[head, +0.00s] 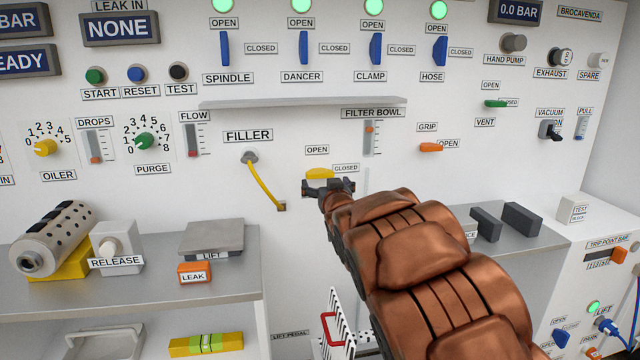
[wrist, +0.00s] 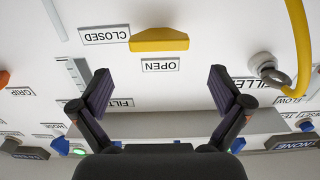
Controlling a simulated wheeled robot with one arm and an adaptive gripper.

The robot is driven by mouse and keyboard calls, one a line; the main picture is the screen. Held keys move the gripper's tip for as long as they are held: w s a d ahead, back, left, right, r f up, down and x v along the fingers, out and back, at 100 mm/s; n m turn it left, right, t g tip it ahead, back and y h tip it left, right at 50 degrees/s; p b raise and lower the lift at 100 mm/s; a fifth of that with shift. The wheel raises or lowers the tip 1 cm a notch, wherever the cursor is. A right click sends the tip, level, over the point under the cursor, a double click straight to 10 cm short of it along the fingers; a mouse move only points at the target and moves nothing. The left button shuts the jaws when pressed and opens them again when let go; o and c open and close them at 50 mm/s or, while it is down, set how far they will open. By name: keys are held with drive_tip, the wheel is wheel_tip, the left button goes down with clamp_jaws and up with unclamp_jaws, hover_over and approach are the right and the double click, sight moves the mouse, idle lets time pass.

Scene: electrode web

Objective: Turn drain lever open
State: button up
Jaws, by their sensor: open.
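A yellow lever (head: 320,174) sits on the white panel below the filter bowl gauge. An OPEN label (head: 317,149) is above it and a CLOSED label (head: 346,168) is at its right. The lever lies level, in line with CLOSED. It also shows in the wrist view (wrist: 158,39), which is upside down. My gripper (head: 328,187) is at the lever's lower side in the head view. In the wrist view my gripper (wrist: 161,88) has its fingers spread wide and empty, with the lever beyond the tips and no visible contact. No drain label is readable.
A yellow hose (head: 264,182) hangs from the filler port to the left. A thin grey shelf (head: 302,103) juts out above. An orange grip lever (head: 431,148) is at the right. Steel benches stand below on both sides. A red-framed lift pedal (head: 338,325) is low down.

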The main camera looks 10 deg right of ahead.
sight(321, 175)
drive_tip(key=shift+w+f+b, duration=0.1)
drive_tip(key=shift+w+b, duration=0.35)
drive_tip(key=shift+w, duration=3.35)
drive_tip(key=c, duration=1)
